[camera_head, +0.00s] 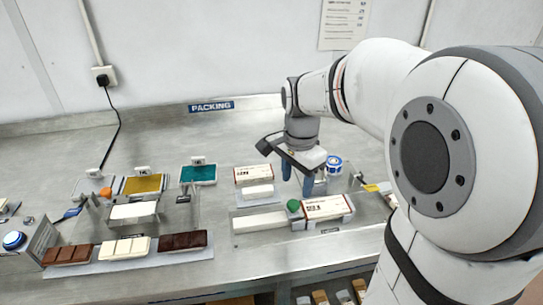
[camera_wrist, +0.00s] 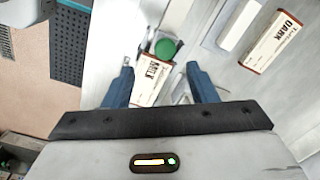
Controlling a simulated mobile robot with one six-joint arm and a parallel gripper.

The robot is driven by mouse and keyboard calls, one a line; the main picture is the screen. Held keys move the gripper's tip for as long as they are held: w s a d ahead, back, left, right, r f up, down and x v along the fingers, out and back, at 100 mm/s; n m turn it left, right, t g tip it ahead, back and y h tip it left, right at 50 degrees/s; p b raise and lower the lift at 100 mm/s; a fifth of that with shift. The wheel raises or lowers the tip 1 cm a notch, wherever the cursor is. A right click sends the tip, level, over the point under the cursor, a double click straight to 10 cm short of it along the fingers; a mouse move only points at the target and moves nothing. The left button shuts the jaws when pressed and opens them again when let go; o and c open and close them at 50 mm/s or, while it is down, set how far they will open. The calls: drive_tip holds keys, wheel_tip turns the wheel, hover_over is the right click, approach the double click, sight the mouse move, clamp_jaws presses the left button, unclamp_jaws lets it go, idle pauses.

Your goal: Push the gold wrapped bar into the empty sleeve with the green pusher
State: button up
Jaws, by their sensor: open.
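The green knob of the pusher (camera_head: 293,206) stands at the left end of a white sleeve marked MILK (camera_head: 325,207). They also show in the wrist view as the knob (camera_wrist: 165,48) and the sleeve (camera_wrist: 153,80). My gripper (camera_head: 297,184) is open and empty above them, blue fingers pointing down. In the wrist view the MILK sleeve lies between the fingers (camera_wrist: 160,72), with the knob just beyond the fingertips. A second sleeve, marked DARK (camera_head: 253,174), lies further back and shows in the wrist view (camera_wrist: 272,40). I cannot make out a gold wrapped bar or either sleeve's inside.
A white rail (camera_head: 260,222) runs left of the knob. A white block (camera_head: 258,191) lies before the DARK sleeve. Gold sheets (camera_head: 144,184) and teal sheets (camera_head: 198,174) are further left. Chocolate bars lie on a tray (camera_head: 112,263) at front left. A blue-and-white roll (camera_head: 334,164) stands behind my gripper.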

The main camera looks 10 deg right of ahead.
sight(294, 203)
drive_tip(key=shift+w+f+m, duration=0.1)
drive_tip(key=shift+w+m, duration=0.3)
drive_tip(key=shift+w, duration=0.05)
drive_tip(key=shift+w+f, duration=0.1)
drive_tip(key=shift+f, duration=0.15)
wheel_tip(294, 203, down, 7)
drive_tip(key=shift+f, duration=0.1)
